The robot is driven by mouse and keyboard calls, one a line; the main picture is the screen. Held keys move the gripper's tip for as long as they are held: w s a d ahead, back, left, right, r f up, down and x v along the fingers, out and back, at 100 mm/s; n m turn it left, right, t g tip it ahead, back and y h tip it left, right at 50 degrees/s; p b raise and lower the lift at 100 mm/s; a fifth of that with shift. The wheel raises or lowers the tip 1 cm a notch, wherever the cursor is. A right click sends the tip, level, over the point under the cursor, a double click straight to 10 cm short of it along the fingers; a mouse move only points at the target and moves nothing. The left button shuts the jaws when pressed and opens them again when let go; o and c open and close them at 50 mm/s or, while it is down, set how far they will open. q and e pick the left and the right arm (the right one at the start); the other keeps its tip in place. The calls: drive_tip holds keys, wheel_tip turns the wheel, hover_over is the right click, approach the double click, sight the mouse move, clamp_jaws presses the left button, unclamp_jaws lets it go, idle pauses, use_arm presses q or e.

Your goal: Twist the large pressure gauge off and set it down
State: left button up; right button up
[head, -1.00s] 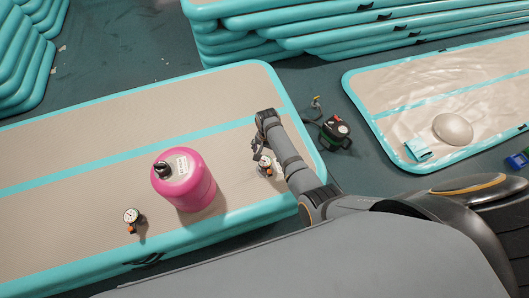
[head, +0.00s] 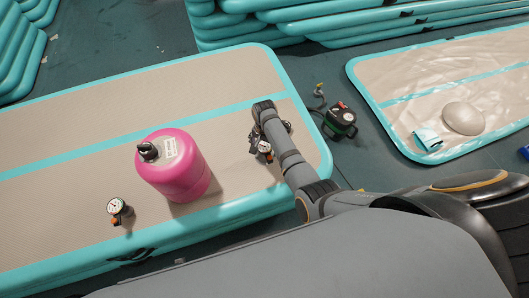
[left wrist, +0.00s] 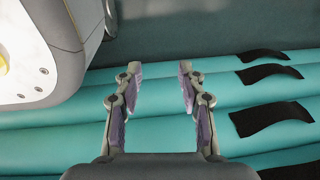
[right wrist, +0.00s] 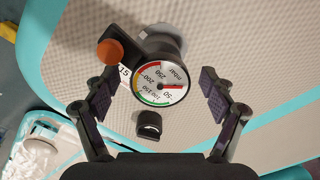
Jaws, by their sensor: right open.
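A pressure gauge (right wrist: 160,82) with a white dial, coloured scale, black side arm and orange-brown knob sits on the near mat. In the right wrist view it lies between the spread fingers of my right gripper (right wrist: 158,94), which is open, with gaps on both sides. In the head view this gauge (head: 265,147) is beside my right arm's end, partly hidden. A second gauge (head: 117,206) with an orange knob stands further left on the mat. I cannot tell which is larger. My left gripper (left wrist: 160,78) is open and empty, outside the head view.
A pink canister (head: 180,175) stands on the teal-edged mat (head: 60,135) between the gauges. A black cap-like piece (right wrist: 149,125) lies near the first gauge. A dark pump (head: 340,122) is on the floor. Stacked teal mats (left wrist: 60,145) are below my left gripper.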

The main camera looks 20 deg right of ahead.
drive_tip(key=shift+f+b, duration=0.35)
drive_tip(key=shift+f, duration=0.25)
use_arm(q)
drive_tip(key=shift+w+d+r, duration=0.1)
drive_tip(key=shift+w+r, duration=0.05)
drive_tip(key=shift+w, duration=0.45)
drive_tip(key=shift+w+r, duration=0.15)
drive_tip(key=shift+w, duration=0.4)
use_arm(e)
drive_tip(key=c, duration=1.4)
use_arm(q)
drive_tip(key=shift+r+p, duration=3)
use_arm(e)
drive_tip(key=shift+o, duration=0.2)
drive_tip(key=shift+r, duration=2.55)
use_arm(q)
drive_tip(key=shift+f, duration=0.1)
